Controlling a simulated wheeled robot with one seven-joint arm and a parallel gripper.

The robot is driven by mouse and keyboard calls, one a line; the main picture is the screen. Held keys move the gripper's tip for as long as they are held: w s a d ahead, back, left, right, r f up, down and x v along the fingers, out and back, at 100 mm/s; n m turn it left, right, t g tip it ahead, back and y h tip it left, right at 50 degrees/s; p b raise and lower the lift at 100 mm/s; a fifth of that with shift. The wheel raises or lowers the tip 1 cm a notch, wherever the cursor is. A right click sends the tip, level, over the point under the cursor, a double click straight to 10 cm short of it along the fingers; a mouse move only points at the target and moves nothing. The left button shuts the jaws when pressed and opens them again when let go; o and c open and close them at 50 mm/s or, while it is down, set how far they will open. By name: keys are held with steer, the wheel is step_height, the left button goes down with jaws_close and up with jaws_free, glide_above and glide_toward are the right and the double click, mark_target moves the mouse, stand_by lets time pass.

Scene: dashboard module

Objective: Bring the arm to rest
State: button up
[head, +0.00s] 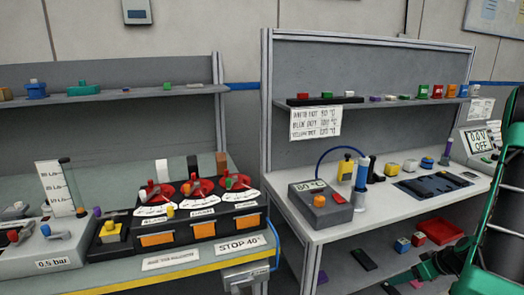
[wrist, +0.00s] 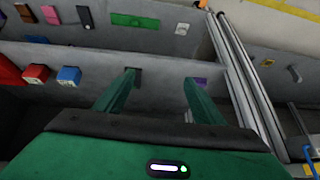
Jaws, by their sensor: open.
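My gripper shows in the wrist view (wrist: 161,80) with its two green fingers spread apart and nothing between them. Its fingertips are over or in front of a grey shelf with small parts on it; I cannot tell the exact gap. In the head view, my green arm (head: 500,215) comes down the right edge, and its dark green end (head: 430,268) is low at the bottom right, beside the lower shelf of the right bench. The fingertips cannot be made out clearly there.
In the wrist view a red block (wrist: 36,75), a blue block (wrist: 68,76) and a purple piece (wrist: 198,83) lie near the fingers. A metal post (wrist: 235,70) stands right of them. In the head view a red tray (head: 440,231) lies on the lower shelf, near my arm.

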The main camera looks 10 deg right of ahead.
steer(key=s+a+r+m+g, duration=0.3)
steer(key=s+a+r, duration=0.6)
steer(key=r, duration=0.3)
steer(key=s+a+r+m+g+h, duration=0.1)
steer(key=s+a+r+m+g, duration=0.2)
steer(key=s+a+r, duration=0.6)
steer(key=a+r+m, duration=0.1)
steer(key=a+r, duration=0.2)
steer(key=shift+s+a+r+m, duration=0.15)
steer(key=shift+s+m, duration=0.15)
steer(key=shift+s, duration=0.1)
